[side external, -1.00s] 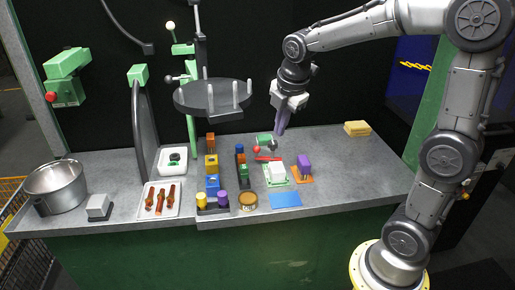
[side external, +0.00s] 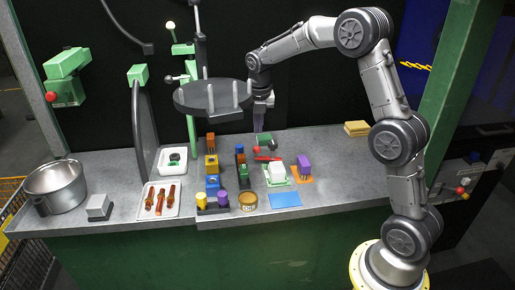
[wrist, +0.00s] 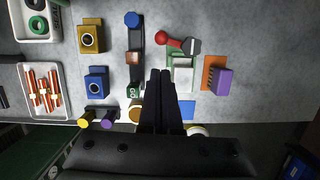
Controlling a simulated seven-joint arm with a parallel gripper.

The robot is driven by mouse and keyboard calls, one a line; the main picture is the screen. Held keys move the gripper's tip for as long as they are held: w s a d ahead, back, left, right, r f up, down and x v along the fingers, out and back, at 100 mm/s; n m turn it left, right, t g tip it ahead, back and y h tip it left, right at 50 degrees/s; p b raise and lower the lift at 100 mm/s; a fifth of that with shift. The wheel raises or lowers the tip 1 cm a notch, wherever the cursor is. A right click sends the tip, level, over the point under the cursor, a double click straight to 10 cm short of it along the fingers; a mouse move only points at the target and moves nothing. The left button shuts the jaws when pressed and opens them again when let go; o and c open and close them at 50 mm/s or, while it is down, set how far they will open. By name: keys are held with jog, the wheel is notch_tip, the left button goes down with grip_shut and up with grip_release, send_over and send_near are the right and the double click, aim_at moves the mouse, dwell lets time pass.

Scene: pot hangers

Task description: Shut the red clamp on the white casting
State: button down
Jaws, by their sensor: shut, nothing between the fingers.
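The white casting (side external: 277,173) is a pale block sitting in a green fixture (side external: 268,183) on the bench. It also shows in the wrist view (wrist: 182,75). The red clamp (side external: 268,158) is a red bar just behind the casting, with a red ball (side external: 256,149) at its left. In the wrist view the red ball (wrist: 161,41) and a grey part (wrist: 192,46) lie beyond the casting. I cannot tell the clamp's exact position. My gripper (side external: 259,130) points down behind and above the clamp, shut and empty, touching nothing visible. Its fingers (wrist: 158,73) partly cover the wrist view.
A purple block (side external: 304,163) on an orange base stands right of the casting. Dark holders with coloured blocks (side external: 242,170) stand to its left.

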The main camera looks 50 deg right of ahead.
jog(key=shift+f, duration=0.1)
jog(key=x, duration=1)
